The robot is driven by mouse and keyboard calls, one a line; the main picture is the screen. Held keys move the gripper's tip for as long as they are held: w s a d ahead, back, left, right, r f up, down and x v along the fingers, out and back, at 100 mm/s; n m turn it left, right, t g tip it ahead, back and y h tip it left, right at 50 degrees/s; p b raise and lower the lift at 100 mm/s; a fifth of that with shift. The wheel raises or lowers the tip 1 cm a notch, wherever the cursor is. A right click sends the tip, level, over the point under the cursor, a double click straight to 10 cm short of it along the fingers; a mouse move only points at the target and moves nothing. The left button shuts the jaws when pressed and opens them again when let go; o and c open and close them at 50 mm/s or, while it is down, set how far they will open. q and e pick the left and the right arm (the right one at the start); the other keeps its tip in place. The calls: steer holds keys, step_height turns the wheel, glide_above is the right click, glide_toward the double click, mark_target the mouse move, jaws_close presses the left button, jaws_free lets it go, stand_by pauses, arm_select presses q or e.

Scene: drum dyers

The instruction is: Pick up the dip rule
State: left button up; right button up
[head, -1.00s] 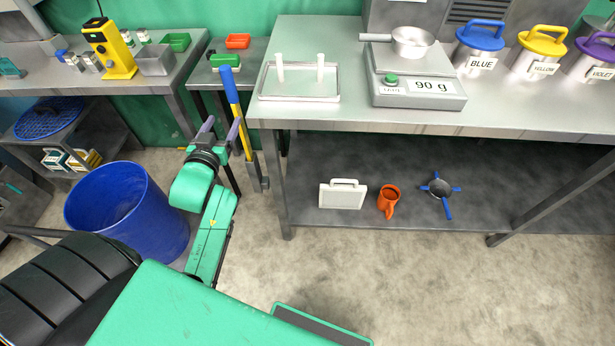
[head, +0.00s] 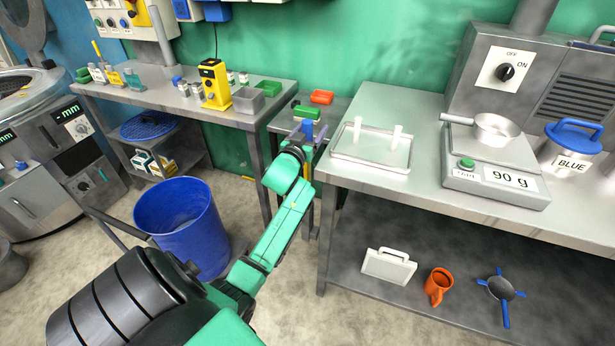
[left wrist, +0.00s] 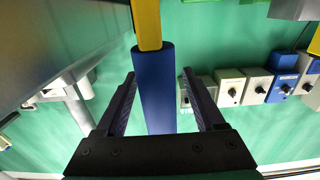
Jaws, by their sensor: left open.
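The dip rule, a long yellow bar with a blue handle (head: 308,128), is upright in the gap between the two benches; my arm and gripper hide most of it in the head view. My left gripper (head: 310,132) is at the handle. In the left wrist view, the blue handle (left wrist: 154,95) lies between the fingers of the left gripper (left wrist: 158,76), which are open with space on both sides. The yellow bar (left wrist: 148,22) runs on beyond the handle. My right gripper is not in view.
A blue bin (head: 180,225) stands at left.

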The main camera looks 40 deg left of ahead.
arm_select(q)
steer(key=shift+s+d+r, duration=0.1)
steer(key=shift+c, duration=1)
jaws_close()
steer(key=shift+r, duration=0.1)
steer(key=shift+r, duration=0.4)
step_height(320, 180, up, 27)
steer(key=p, duration=0.1)
steer(key=shift+p, duration=0.4)
